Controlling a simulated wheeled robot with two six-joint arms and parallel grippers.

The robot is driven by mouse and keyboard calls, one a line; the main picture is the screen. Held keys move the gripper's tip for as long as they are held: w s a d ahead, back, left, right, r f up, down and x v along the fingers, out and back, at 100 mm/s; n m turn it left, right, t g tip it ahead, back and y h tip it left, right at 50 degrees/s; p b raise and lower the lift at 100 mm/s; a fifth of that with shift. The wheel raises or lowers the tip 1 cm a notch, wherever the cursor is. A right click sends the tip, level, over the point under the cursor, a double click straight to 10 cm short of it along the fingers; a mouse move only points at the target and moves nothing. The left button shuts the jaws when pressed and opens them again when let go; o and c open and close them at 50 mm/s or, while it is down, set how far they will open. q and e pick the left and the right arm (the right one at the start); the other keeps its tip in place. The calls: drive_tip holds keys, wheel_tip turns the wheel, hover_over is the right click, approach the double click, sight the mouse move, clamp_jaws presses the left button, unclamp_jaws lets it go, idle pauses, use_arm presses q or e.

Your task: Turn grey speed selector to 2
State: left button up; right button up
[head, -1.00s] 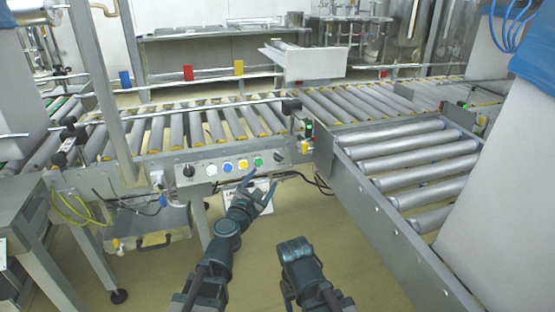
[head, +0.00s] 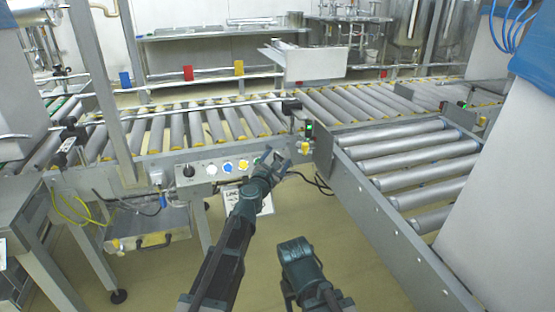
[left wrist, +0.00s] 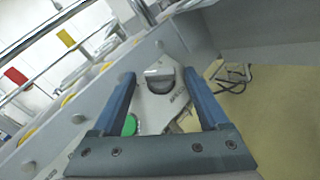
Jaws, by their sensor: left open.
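The grey speed selector (left wrist: 160,76) is a rounded knob on a pale plate in the left wrist view. My left gripper (left wrist: 159,77) is open, with one blue finger on each side of the knob. I cannot tell whether the fingers touch it. In the head view my left gripper (head: 273,158) is at the right end of the control panel and hides the selector. The scale and the number it points to are not readable. My right arm (head: 302,265) shows at the lower middle, but its gripper is not in view.
A green button (left wrist: 130,124) is close beside one finger. White (head: 211,169), blue (head: 227,167) and yellow (head: 243,165) buttons and a black knob (head: 188,170) are further left on the panel. A roller conveyor (head: 215,125) runs above.

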use_arm(q)
clamp_jaws()
idle(0.4)
